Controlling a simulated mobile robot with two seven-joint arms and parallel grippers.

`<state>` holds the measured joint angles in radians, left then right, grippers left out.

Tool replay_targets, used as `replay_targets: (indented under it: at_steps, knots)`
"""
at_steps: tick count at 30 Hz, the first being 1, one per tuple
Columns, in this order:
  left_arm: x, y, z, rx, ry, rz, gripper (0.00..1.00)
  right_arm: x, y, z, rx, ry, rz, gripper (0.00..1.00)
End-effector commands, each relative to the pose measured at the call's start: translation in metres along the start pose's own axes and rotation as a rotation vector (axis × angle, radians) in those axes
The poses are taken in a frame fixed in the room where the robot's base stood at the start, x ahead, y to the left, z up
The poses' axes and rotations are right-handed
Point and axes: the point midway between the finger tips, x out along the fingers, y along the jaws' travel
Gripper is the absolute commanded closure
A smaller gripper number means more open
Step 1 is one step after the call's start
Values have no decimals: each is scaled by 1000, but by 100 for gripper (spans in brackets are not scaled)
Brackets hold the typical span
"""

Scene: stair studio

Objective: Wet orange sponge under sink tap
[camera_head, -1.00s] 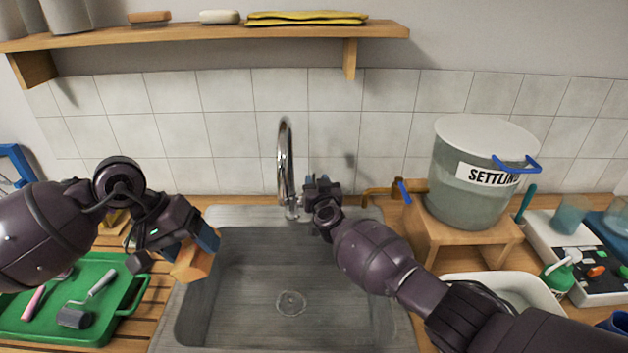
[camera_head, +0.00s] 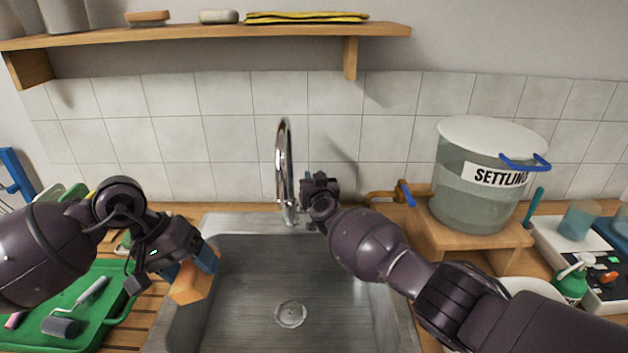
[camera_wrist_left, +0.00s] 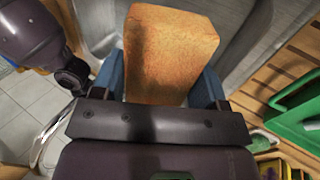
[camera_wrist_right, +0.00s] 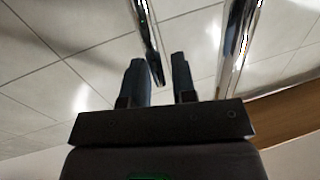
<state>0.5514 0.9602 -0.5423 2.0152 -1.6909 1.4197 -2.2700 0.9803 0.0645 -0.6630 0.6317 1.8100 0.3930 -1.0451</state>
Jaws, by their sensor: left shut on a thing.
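My left gripper (camera_head: 196,262) is shut on the orange sponge (camera_head: 193,286) at the left edge of the steel sink (camera_head: 258,290). The sponge fills the space between the blue fingers in the left wrist view (camera_wrist_left: 170,55). The chrome tap (camera_head: 282,165) stands at the back of the sink, to the right of the sponge and apart from it. My right gripper (camera_head: 311,180) is just right of the tap. In the right wrist view its fingers (camera_wrist_right: 159,75) are apart, with the end of a slim chrome bar (camera_wrist_right: 148,40) between or just beyond them. I cannot tell whether they touch it. I see no water.
A green tray (camera_head: 95,320) with a roller lies at the left. A wooden shelf (camera_head: 230,32) hangs above. The sink basin is empty.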

Motion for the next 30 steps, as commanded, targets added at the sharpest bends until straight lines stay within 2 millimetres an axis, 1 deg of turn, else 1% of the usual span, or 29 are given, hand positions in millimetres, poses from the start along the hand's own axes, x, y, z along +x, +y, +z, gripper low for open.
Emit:
replay_targets:
  at_steps: [1, 4, 5, 14, 24, 30]
  knots:
    - [0, 0, 0, 0, 0, 0, 52, 0, 0, 0, 0, 0, 0, 83]
    - [0, 0, 0, 0, 0, 0, 52, 0, 0, 0, 0, 0, 0, 98]
    - [0, 0, 0, 0, 0, 0, 52, 0, 0, 0, 0, 0, 0, 100]
    - [1, 0, 0, 0, 0, 0, 52, -1, 0, 1, 0, 3, -1, 100]
    - [14, -8, 0, -4, -8, 0, 52, -10, -2, 6, -18, 92, -7, 100]
    - [17, -9, 0, -5, -9, 0, 52, -14, -3, 4, -26, 125, -9, 100]
